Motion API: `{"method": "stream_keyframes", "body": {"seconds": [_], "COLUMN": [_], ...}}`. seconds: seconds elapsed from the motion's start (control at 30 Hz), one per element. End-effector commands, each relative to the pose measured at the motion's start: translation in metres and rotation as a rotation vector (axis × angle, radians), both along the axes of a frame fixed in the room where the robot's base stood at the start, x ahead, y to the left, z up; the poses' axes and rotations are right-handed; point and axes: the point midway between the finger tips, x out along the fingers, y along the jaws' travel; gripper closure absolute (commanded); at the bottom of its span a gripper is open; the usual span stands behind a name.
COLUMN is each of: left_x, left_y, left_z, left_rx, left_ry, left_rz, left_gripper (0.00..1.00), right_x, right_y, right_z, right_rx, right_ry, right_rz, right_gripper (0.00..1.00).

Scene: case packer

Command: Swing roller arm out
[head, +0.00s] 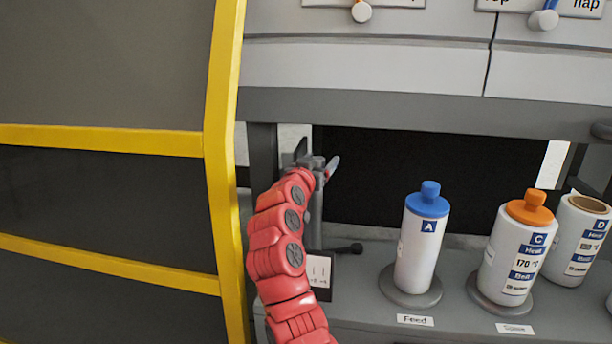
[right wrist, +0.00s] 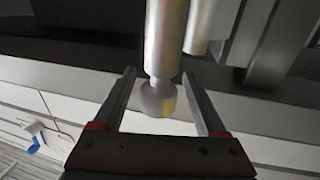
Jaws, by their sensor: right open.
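My right gripper (head: 317,160) is at the end of the red arm in the head view, in front of the dark opening under the grey beam. In the right wrist view its two fingers (right wrist: 162,82) are open. A silver rod with a rounded end (right wrist: 160,60), which may be part of the roller arm, lies between the fingers, with gaps visible on both sides. A second pale cylinder (right wrist: 200,25) is beside it. My left gripper is not in view.
A yellow-framed dark panel (head: 228,130) stands at the left. A bottle with a blue cap (head: 418,250), one with an orange cap (head: 515,260) and an open roll marked D (head: 578,245) stand on the grey shelf. A black-knobbed lever (head: 350,248) sits below the gripper.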

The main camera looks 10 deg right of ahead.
Motion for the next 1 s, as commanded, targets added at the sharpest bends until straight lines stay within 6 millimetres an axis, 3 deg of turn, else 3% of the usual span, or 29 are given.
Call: {"method": "stream_keyframes", "body": {"seconds": [0.6,0.8,1.0], "left_x": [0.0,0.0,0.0], "left_y": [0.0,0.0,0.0], "left_z": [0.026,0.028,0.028], "left_rx": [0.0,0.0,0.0], "left_ry": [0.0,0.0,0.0], "left_rz": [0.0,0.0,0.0], "left_gripper": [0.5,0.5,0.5], "right_x": [-0.116,-0.134,-0.136], "right_y": [0.077,0.087,0.088], "right_z": [0.0,-0.001,-0.001], "right_rx": [0.0,0.0,0.002], "right_ry": [0.001,0.002,0.003], "right_rz": [0.005,0.001,0.0], "right_gripper": [0.26,0.26,0.26]}}
